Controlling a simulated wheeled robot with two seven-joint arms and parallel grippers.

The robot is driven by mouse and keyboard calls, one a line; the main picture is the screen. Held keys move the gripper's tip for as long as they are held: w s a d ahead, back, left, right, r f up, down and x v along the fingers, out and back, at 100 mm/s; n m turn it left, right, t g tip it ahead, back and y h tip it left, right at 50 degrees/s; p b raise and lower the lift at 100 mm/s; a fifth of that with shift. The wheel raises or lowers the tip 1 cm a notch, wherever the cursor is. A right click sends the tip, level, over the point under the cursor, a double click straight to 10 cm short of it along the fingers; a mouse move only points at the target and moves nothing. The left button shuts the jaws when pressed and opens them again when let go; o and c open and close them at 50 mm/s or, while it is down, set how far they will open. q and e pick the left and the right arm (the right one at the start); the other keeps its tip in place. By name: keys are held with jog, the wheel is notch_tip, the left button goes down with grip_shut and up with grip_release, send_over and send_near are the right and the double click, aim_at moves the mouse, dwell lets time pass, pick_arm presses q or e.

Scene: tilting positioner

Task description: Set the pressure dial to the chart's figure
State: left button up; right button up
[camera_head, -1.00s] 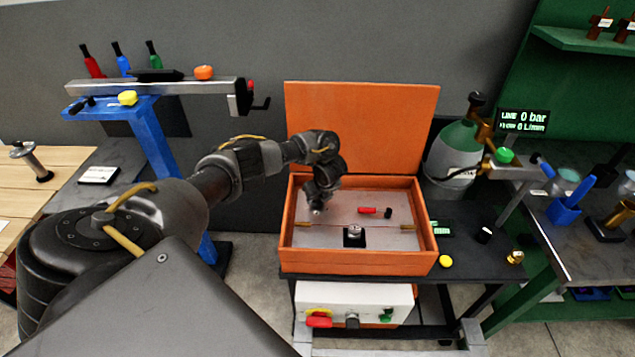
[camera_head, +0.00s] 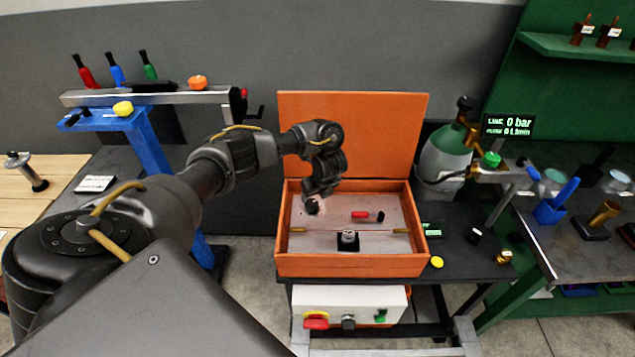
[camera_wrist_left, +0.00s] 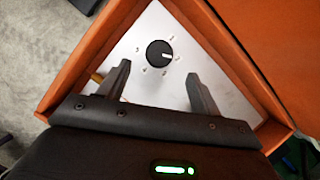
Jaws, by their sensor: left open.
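The pressure dial (camera_wrist_left: 159,53) is a round black knob with a white pointer line, on a pale panel with small marks around it. In the left wrist view the pointer is turned toward the right; the marks are too small to read. My left gripper (camera_wrist_left: 163,80) is open, its two fingers apart on either side of and short of the dial, with nothing between them. In the head view the left gripper (camera_head: 314,203) is over the left part of the orange box (camera_head: 350,264); the dial cannot be told apart there. My right gripper is out of view. I cannot make out the chart.
The box's orange lid (camera_head: 352,130) stands open behind. A red-and-black part (camera_head: 361,215) and a black-based fitting (camera_head: 348,238) are on the panel. A display (camera_head: 508,125) reads LINE 0 bar, beside a green-topped cylinder (camera_head: 445,155). A blue stand (camera_head: 150,140) is at left.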

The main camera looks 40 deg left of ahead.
pick_arm(q)
jog(key=p+v, duration=0.2)
jog(key=v, duration=0.1)
jog(key=shift+r, duration=0.2)
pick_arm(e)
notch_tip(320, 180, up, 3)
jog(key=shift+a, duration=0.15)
pick_arm(q)
jog(key=shift+f, duration=0.1)
